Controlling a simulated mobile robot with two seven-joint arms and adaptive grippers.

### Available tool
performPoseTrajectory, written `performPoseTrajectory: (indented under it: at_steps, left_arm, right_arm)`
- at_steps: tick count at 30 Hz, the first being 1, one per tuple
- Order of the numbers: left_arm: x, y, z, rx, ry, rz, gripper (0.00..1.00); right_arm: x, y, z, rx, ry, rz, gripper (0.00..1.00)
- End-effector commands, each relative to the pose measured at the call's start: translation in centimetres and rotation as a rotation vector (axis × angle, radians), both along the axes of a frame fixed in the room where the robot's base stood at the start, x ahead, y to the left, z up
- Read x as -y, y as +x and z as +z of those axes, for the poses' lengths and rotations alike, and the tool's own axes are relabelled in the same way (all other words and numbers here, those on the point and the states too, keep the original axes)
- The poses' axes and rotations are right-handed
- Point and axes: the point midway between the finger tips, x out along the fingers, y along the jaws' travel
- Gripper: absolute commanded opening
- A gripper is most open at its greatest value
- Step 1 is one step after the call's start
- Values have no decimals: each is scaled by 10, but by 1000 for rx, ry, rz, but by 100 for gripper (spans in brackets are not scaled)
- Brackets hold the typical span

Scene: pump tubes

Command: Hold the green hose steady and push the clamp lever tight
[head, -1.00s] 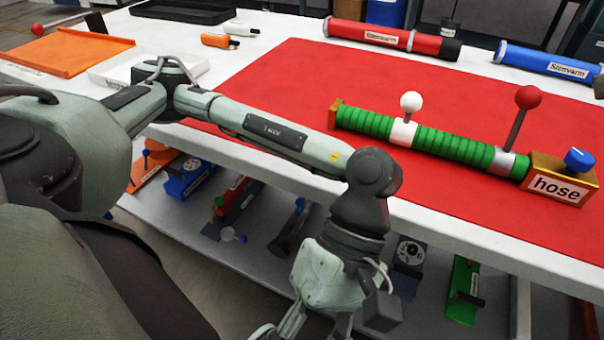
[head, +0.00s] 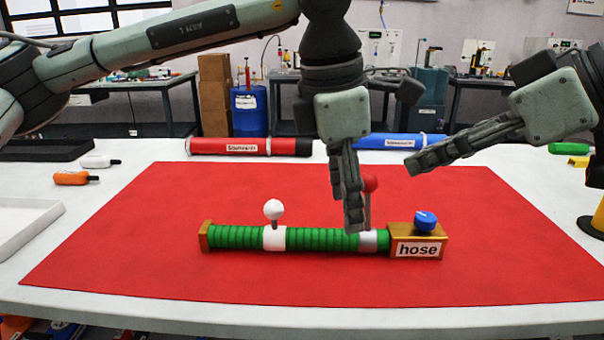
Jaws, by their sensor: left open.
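The green ribbed hose (head: 320,240) lies on the red mat, its right end at a wooden block labelled "hose" (head: 405,232). A silver clamp collar (head: 375,240) sits around the hose near the block. Its lever with a red knob (head: 371,184) stands about upright, partly hidden. A white collar (head: 274,239) with an upright white-knobbed lever (head: 273,209) is further left. My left gripper (head: 353,228) is open and points down, in front of the red lever in the picture; contact cannot be told. My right gripper (head: 410,168) is to the right, above the mat, its fingers seen edge-on.
A red tube (head: 240,146) and a blue tube (head: 400,141) lie behind the red mat (head: 140,240). A white tray (head: 25,222) and an orange tool (head: 72,178) are on the left. The mat's front and left areas are clear.

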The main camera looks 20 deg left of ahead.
Motion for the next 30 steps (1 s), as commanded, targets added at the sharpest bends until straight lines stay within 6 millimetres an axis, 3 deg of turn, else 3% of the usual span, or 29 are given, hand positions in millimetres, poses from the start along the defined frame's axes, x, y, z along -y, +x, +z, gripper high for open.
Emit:
performPoseTrajectory:
  at_steps: [3,9,22,30]
  left_arm:
    - [-38,15,12,9,111,34,51]
    - [-65,22,17,4,193,55,51]
    - [-72,32,-40,2,197,56,51]
    - [-72,35,-56,4,195,56,51]
  right_arm:
    - [0,0,0,0,0,0,34]
    - [0,0,0,0,0,0,34]
    - [0,0,0,0,0,0,34]
    - [0,0,0,0,0,0,34]
